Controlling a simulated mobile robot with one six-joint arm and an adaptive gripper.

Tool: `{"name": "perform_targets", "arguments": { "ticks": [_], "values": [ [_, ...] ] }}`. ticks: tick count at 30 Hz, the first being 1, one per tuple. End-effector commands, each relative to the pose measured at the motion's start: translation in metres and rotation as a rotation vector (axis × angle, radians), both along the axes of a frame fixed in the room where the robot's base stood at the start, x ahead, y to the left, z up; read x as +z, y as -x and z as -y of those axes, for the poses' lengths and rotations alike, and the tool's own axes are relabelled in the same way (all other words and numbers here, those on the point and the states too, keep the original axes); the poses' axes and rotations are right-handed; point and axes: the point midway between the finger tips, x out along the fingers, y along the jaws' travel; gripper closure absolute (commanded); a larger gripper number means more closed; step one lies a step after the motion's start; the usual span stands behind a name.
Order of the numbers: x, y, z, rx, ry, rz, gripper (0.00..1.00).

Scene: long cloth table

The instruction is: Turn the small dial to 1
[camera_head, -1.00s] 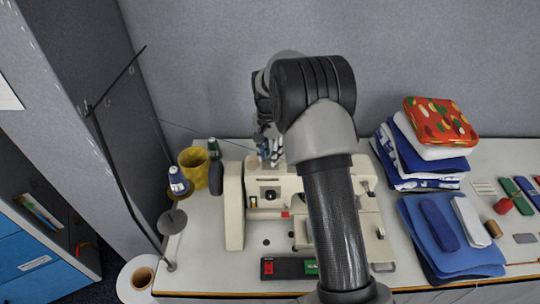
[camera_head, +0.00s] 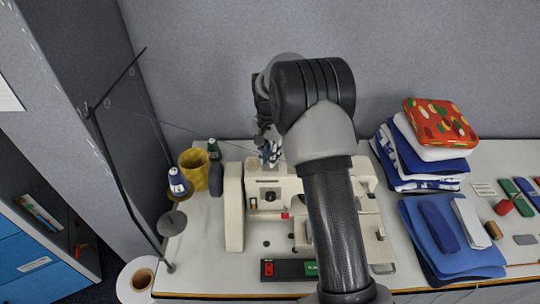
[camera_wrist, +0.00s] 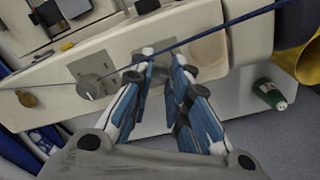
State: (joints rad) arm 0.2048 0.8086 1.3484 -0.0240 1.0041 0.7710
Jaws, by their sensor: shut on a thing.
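The cream sewing machine (camera_head: 234,205) stands on the table, and my gripper (camera_head: 270,150) reaches down to its top behind the front face. In the wrist view my gripper (camera_wrist: 166,62) has its two blue-and-white fingers closed in at the machine's surface, beside a grey plate. The small dial is at the fingertips and mostly hidden by them; its number cannot be read. A larger grey knob (camera_wrist: 90,88) on its own plate sits to the left, clear of the fingers. A black knob (camera_head: 269,195) shows on the machine's front.
A blue thread (camera_wrist: 225,25) runs across the wrist view close over the fingertips. A green spool (camera_wrist: 268,92) and yellow cup (camera_head: 194,168) stand near the machine. A thin thread stand (camera_head: 125,180) rises at left; folded cloths (camera_head: 425,150) lie at right.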

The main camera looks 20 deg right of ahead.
Motion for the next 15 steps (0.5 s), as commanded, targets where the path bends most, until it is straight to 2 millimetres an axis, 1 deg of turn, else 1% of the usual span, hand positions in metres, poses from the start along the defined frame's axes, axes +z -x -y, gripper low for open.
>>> {"name": "perform_targets", "arguments": {
  "ticks": [8,15],
  "values": [
    [0.0014,-0.0001,-0.0002,0.108,0.0,0.0,1.0],
    [0.0018,0.0001,-0.0003,0.307,0.0,0.0,1.0]
  ]
}}
